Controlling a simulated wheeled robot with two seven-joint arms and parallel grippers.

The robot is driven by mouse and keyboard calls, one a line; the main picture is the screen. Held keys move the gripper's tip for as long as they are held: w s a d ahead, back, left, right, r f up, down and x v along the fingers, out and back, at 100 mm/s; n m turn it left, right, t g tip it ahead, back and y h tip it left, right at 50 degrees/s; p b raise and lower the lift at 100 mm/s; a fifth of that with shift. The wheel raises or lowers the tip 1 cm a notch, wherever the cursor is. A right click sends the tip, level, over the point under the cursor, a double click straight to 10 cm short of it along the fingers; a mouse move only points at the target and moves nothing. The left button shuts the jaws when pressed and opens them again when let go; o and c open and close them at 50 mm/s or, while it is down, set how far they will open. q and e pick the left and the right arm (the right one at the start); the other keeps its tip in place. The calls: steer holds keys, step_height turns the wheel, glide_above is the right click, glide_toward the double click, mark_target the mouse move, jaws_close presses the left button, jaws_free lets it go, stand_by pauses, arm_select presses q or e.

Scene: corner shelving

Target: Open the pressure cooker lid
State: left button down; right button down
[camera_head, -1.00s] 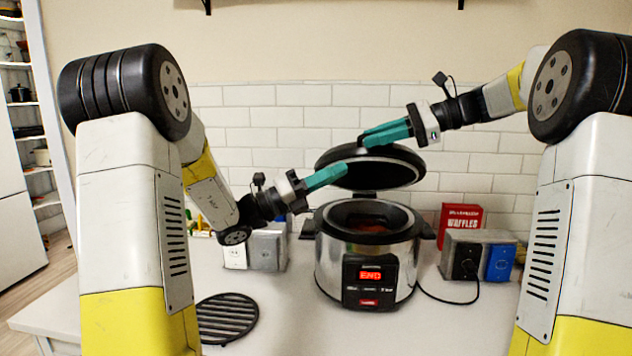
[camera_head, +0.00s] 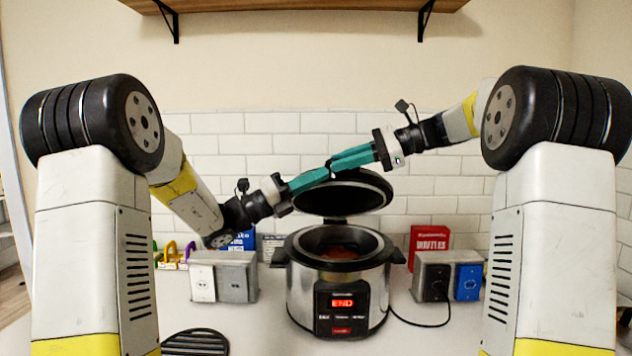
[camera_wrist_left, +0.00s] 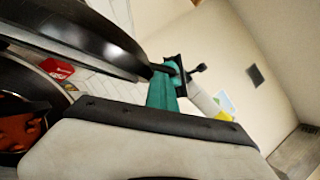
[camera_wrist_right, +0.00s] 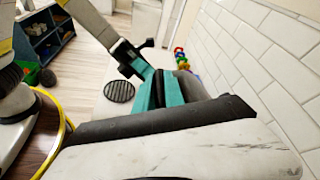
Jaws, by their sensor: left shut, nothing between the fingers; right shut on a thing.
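The pressure cooker (camera_head: 365,285) stands on the counter, its front display reading END. Its lid (camera_head: 345,197) is up on the rear hinge, tilted above the open pot, and reddish food (camera_head: 338,251) shows inside. The lid's dark edge also shows in the left wrist view (camera_wrist_left: 75,35). My right gripper (camera_head: 335,163) is shut at the lid's upper edge, apparently on the lid; the contact itself is small and partly hidden. My left gripper (camera_head: 325,174) is shut and empty, its teal fingertips close beside the right ones, at the lid's upper left.
Grey outlet boxes stand left (camera_head: 237,281) and right (camera_head: 433,262) of the cooker, with a cord from the right one. A red waffle box (camera_head: 430,238) is behind. A round black grate (camera_head: 195,343) lies front left. A wooden shelf (camera_head: 300,5) hangs above.

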arm_select(q)
steer(key=shift+w+a+r, duration=0.1)
steer(key=shift+w+r, duration=0.25)
steer(key=shift+r, duration=0.35)
arm_select(e)
steer(key=shift+s+a+f, duration=0.3)
steer(key=shift+f, duration=0.2)
steer(key=c, duration=1.5)
jaws_free()
steer(key=shift+o, duration=0.2)
steer(key=shift+d, duration=0.1)
